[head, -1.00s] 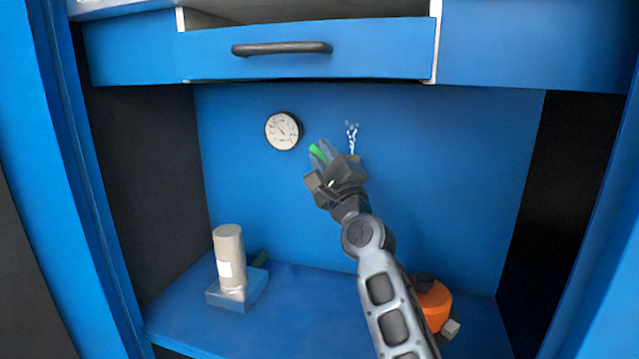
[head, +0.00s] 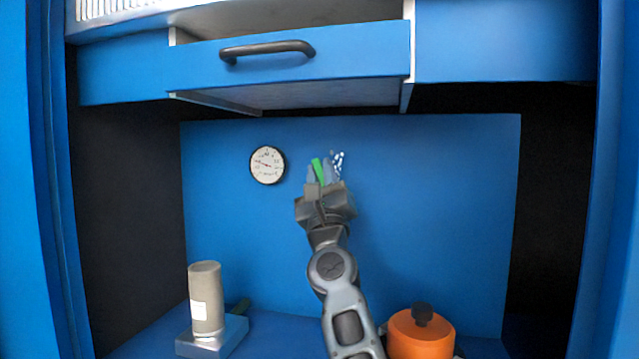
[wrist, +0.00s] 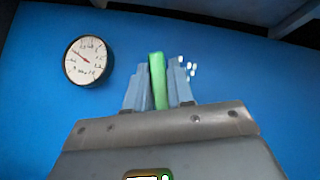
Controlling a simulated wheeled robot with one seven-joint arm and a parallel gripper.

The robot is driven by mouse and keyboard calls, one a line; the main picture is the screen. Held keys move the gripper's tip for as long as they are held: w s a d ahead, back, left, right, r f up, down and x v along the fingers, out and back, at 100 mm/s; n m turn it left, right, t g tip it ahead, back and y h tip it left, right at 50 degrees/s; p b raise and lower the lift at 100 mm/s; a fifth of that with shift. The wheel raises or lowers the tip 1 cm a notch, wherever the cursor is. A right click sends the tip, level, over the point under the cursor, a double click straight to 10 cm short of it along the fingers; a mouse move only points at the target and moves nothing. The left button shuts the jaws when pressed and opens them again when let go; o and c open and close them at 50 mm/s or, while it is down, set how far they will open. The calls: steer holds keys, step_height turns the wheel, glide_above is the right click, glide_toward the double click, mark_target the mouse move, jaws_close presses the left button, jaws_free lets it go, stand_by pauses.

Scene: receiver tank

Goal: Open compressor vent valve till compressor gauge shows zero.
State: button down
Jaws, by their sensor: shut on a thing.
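The compressor gauge (head: 267,165) is a round white dial with a black rim on the blue back panel, left of my gripper. It also shows at the upper left in the wrist view (wrist: 88,61); its needle points to the upper left, and the numbers are too blurred to read. My gripper (head: 319,170) is shut on a green handle (head: 318,172), which looks like the vent valve's lever. In the wrist view the green handle (wrist: 158,80) stands upright between both fingers. White specks (head: 337,162) show just right of the fingers, like escaping air. The valve body is hidden.
A drawer with a black handle (head: 267,50) overhangs the panel above. A grey cylinder (head: 206,300) on a square base stands at lower left. An orange round object with a black knob (head: 420,335) sits at lower right, near my arm.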

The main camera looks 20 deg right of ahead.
steer(key=shift+d, duration=0.1)
steer(key=c, duration=1.1)
jaws_free()
steer(key=shift+o, duration=0.2)
steer(key=shift+s, duration=0.1)
steer(key=v, duration=0.7)
steer(key=shift+s+f, duration=0.25)
steer(key=shift+s, duration=0.1)
